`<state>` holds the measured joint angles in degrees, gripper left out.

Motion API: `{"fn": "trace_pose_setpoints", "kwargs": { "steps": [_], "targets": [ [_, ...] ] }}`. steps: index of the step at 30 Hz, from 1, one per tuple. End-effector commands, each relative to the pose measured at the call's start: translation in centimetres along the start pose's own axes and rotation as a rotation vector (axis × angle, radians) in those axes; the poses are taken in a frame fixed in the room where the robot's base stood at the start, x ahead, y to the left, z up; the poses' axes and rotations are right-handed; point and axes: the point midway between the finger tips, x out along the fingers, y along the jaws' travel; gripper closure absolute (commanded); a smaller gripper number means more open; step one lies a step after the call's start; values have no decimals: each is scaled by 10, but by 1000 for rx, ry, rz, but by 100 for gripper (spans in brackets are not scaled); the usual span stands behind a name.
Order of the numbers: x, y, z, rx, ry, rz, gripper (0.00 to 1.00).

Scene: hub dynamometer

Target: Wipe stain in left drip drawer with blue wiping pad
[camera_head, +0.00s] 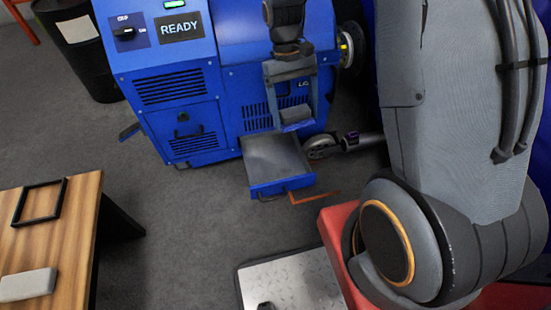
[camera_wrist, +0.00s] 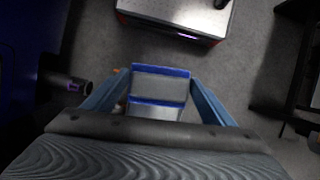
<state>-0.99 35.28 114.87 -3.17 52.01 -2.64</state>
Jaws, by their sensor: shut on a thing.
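The drip drawer (camera_head: 276,158) is pulled out from the low front of the blue machine. Its grey floor and blue front panel show in the head view. My gripper (camera_head: 296,108) points down over the back part of the drawer, near the machine's face. It is shut on the blue wiping pad (camera_head: 297,116), which sits between the fingertips. In the wrist view, my two blue fingers close in on a grey and blue area. I cannot tell whether the pad touches the drawer floor. No stain can be made out.
The blue machine (camera_head: 178,80) has a READY display. A wooden table (camera_head: 62,235) at left bears a black frame (camera_head: 40,202) and a grey block (camera_head: 28,284). A black drum (camera_head: 82,50) stands at the back left. Grey floor is clear between table and drawer.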

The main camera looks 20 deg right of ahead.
Motion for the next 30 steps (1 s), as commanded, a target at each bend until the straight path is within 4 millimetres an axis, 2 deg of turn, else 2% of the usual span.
{"fn": "trace_pose_setpoints", "kwargs": {
  "steps": [1, 3, 18, 24, 30],
  "targets": [
    [23, 0, -16, -31, -2, 16, 40],
    [44, 0, -31, -80, -1, 39, 40],
    [187, 2, -134, -421, 1, 179, 40],
    [227, 1, -164, -528, 1, 216, 40],
    [247, 0, -178, -585, 0, 234, 40]
  ]
}}
